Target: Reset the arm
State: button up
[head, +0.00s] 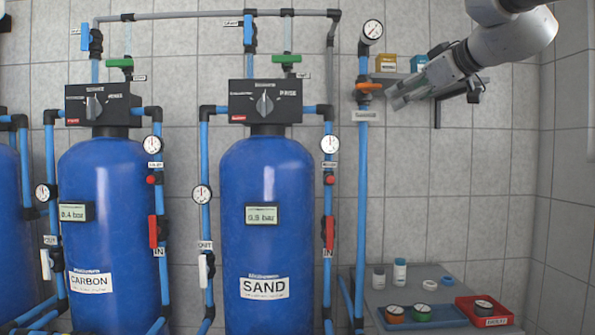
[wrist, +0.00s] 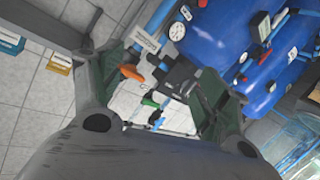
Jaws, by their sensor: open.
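My gripper (head: 399,97) is at the upper right in the head view, reaching in from the right and pointing left and slightly down. In the wrist view its two fingers (wrist: 163,82) are spread apart with nothing held between them. An orange valve handle (head: 369,86) on the blue vertical pipe is just left of the fingertips in the head view. The same orange handle (wrist: 132,73) shows near the left finger in the wrist view. I cannot tell the exact gap between finger and handle. My arm's upper links run out of the head view.
A small wall shelf with a yellow box (head: 386,63) and a blue box (head: 419,63) is behind my gripper. A gauge (head: 372,31) tops the pipe. The sand tank (head: 266,180) stands left. A grey bench (head: 450,277) with bottles and trays is below. Bare tiled wall lies between.

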jog(key=s+d+f+m+g+h, duration=0.1)
jog(key=s+d+f+m+g, duration=0.2)
jog(key=f, duration=0.7)
jog(key=s+d+f+m+g+h, duration=0.1)
jog(key=s+f+m+g+h, duration=0.15)
jog(key=s+f, duration=0.6)
jog(key=s+d+f+m+g+h, duration=0.1)
jog(key=s+d+f+g, duration=0.1)
jog(key=s+f, duration=0.5)
jog(key=s+d+f+m+g+h, duration=0.1)
jog(key=s+d+f, duration=0.3)
jog(key=f, duration=0.9)
jog(key=s+m+g, duration=0.1)
jog(key=s, duration=0.1)
jog(key=shift+s+f, duration=0.3)
jog(key=shift+s, duration=0.1)
jog(key=shift+d, duration=0.1)
